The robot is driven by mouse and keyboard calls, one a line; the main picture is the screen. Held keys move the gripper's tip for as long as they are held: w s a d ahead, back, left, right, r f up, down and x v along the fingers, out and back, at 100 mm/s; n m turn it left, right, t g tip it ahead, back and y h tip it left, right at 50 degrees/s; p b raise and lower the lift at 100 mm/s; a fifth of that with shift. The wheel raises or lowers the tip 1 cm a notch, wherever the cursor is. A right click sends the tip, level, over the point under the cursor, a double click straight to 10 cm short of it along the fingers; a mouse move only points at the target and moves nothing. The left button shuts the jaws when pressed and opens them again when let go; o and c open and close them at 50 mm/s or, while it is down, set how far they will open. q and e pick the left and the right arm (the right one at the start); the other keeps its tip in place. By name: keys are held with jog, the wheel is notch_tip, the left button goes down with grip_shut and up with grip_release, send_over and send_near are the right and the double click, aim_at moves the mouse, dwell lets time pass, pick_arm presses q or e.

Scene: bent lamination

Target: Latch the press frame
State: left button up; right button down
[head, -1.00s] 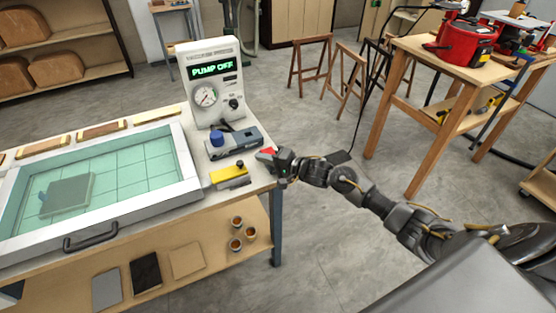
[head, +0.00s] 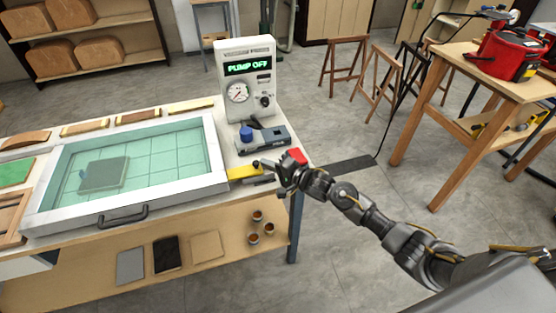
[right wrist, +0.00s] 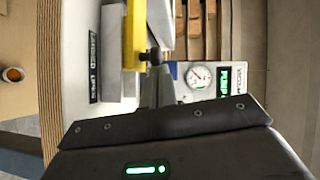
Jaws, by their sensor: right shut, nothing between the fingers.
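The press frame (head: 130,204) is a pale rectangular frame with a teal gridded sheet (head: 150,153), lying flat on the bench. A black handle (head: 123,214) is on its front side. A yellow latch lever (head: 243,173) lies at its right front corner; in the right wrist view it is a yellow bar (right wrist: 134,35) with a dark round knob (right wrist: 152,55). My right gripper (head: 262,164) is shut and empty at the lever's right end. In the right wrist view its tips (right wrist: 155,75) are close to the knob; contact is unclear. My left gripper is not in view.
The pump unit (head: 245,90) behind reads PUMP OFF. A grey device with a blue knob (head: 246,133) sits between it and my gripper. Wood blocks (head: 138,116) line the bench's back edge. Small cups (head: 257,216) stand on the lower shelf.

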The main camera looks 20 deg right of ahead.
jog(key=shift+a, duration=0.15)
jog(key=shift+d+r, duration=0.15)
jog(key=shift+d, duration=0.1)
jog(key=d, duration=0.2)
jog(key=s+d+p, duration=0.1)
jog(key=d, duration=0.1)
jog(key=shift+s+d+r, duration=0.1)
jog(key=shift+s+r, duration=0.05)
jog(key=shift+s, duration=0.05)
jog(key=b+v, duration=0.1)
jog(key=v, duration=0.8)
